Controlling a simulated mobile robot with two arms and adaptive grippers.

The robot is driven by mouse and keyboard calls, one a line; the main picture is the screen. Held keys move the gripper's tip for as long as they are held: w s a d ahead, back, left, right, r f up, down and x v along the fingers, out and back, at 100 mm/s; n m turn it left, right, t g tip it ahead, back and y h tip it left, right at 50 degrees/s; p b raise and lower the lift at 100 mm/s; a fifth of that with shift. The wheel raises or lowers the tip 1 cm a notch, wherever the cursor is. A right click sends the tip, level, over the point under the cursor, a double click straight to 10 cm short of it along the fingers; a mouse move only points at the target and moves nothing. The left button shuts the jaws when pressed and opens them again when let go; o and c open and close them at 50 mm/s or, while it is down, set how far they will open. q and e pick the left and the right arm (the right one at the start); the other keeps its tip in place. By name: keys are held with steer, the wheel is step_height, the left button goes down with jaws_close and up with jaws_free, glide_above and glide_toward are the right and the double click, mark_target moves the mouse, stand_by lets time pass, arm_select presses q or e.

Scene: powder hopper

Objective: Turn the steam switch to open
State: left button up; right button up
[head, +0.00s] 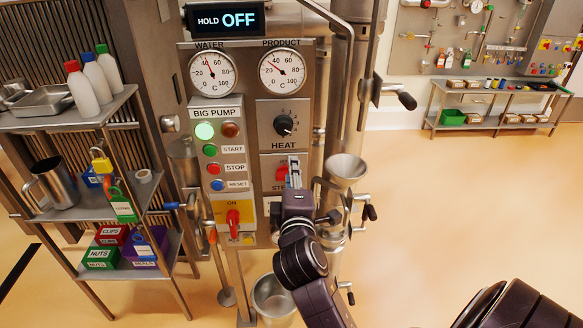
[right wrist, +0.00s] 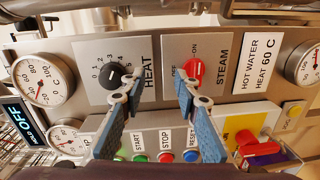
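The steam switch is a red knob (head: 282,174) on a grey plate below the HEAT dial; my right gripper partly covers it in the head view. In the right wrist view the red steam switch (right wrist: 193,71) sits beside OFF and ON labels. Its exact setting is hard to tell. My right gripper (head: 294,172) is in front of the panel, its fingers apart and empty in the right wrist view (right wrist: 160,92). One fingertip overlaps the edge of the red knob; I cannot tell whether they touch. My left gripper is not in view.
The black HEAT knob (head: 283,125) is just above the steam plate. Start, stop and reset buttons (head: 211,168) are to its left, with a red ON switch (head: 233,217) below them. A steel funnel (head: 345,168) stands close right of the gripper. A loaded shelf rack (head: 110,110) is at left.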

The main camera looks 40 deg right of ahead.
steer(key=shift+v, duration=1.8)
steer(key=shift+f, duration=0.1)
